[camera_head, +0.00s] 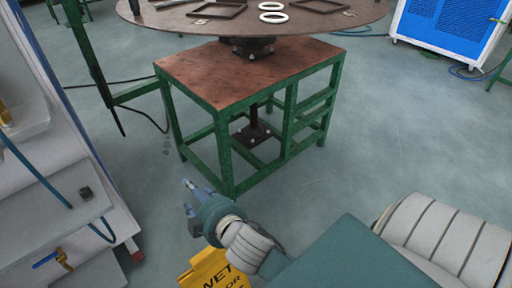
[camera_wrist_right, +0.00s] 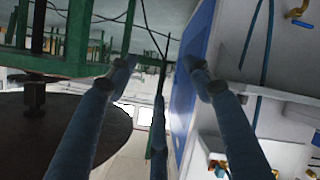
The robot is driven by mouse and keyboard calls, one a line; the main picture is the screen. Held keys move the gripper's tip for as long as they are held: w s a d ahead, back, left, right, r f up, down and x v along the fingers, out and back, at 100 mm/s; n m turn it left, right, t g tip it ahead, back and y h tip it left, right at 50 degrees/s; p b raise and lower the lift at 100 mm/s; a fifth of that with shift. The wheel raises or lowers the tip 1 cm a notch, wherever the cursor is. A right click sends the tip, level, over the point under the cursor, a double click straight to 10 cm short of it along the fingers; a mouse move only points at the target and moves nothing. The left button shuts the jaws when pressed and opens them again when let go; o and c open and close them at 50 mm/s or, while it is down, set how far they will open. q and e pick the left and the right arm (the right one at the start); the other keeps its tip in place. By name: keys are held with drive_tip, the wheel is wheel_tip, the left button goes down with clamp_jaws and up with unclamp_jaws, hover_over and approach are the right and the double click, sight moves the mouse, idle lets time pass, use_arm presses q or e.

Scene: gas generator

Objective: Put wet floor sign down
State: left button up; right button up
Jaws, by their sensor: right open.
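The yellow wet floor sign (camera_head: 212,271) shows at the bottom edge of the head view, below my right wrist. Black letters are on it; its lower part is out of frame, and my right arm covers its right side. How it stands is not visible. My right gripper (camera_head: 192,204) is above and a little left of the sign, pointing away from it. In the right wrist view its blue fingers (camera_wrist_right: 160,80) are spread with nothing between them. My left gripper is in neither view.
A green-framed table (camera_head: 212,75) with a round top stands ahead. White equipment (camera_head: 60,190) with hoses and valves is close on the left. A blue and white cabinet (camera_head: 440,28) stands at the back right. Grey floor (camera_head: 400,120) is clear on the right.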

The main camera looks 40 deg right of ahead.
drive_tip(key=s+d+f+m+g, duration=0.1)
drive_tip(key=s+f+g, duration=0.4)
drive_tip(key=s, duration=0.6)
drive_tip(key=s+d+f+m+g, duration=0.1)
drive_tip(key=s+f+m+g, duration=0.3)
drive_tip(key=s+f, duration=0.6)
drive_tip(key=shift+s+f+m+g+y, duration=0.15)
drive_tip(key=shift+s+m+g+y, duration=0.15)
drive_tip(key=shift+s+g, duration=0.3)
drive_tip(key=shift+s+d, duration=0.1)
